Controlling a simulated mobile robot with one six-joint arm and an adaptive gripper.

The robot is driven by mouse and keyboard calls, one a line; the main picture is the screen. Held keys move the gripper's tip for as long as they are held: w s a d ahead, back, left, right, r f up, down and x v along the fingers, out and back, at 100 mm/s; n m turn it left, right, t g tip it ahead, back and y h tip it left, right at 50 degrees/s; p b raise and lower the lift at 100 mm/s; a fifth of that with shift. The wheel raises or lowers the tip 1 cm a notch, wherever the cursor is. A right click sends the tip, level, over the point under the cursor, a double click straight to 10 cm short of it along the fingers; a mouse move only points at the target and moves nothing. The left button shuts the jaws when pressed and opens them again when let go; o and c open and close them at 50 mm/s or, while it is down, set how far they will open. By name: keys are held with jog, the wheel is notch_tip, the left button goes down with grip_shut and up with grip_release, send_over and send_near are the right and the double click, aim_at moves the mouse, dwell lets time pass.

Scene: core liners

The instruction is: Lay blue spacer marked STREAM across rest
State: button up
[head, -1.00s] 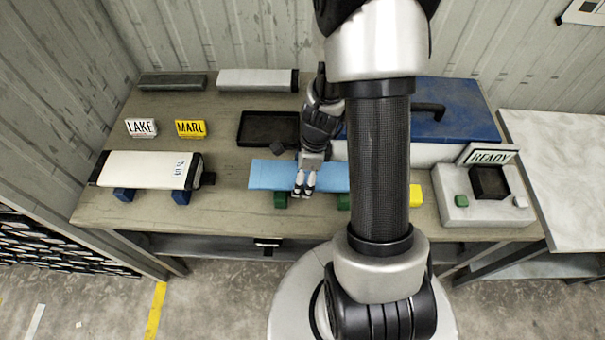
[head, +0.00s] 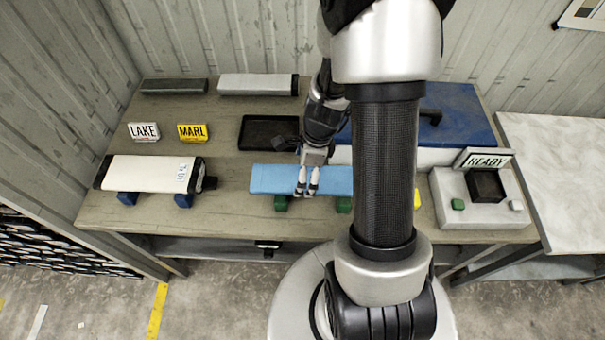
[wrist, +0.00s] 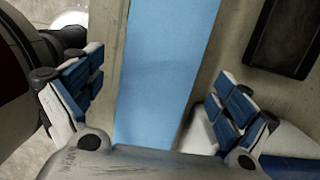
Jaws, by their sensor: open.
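A long light-blue spacer (head: 270,178) lies level across two green support blocks (head: 281,203) at the table's front middle. Its right part is hidden behind my arm, and no lettering shows on it. My gripper (head: 307,188) is over the middle of the spacer with its fingertips close to it. In the wrist view the open fingers (wrist: 160,105) stand on either side of the blue spacer (wrist: 165,75), with gaps between them and its edges.
A white core liner (head: 150,173) lies on blue blocks (head: 127,199) at left. LAKE (head: 144,131) and MARL (head: 192,132) signs stand behind it. A black tray (head: 268,131), a blue-lidded box (head: 462,113) and a READY station (head: 450,211) are also on the table.

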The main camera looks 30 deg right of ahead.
notch_tip(320, 180, up, 16)
jog(key=a+f+n+p, duration=0.1)
jog(key=a+n+p, duration=0.15)
jog(key=n, duration=0.25)
jog(key=s+a+r+n+t, duration=0.1)
jog(key=s+a+r+n, duration=0.3)
jog(key=n, duration=0.6)
jog(key=s+a+r+n+t+h, duration=0.1)
jog(key=s+a+r+n, duration=0.3)
jog(key=s+r+n, duration=0.5)
jog(key=shift+s+a+r+n+t+h, duration=0.15)
jog(key=shift+a+r+n+t+h, duration=0.2)
jog(key=shift+r+t, duration=0.65)
jog(key=shift+r+g, duration=0.3)
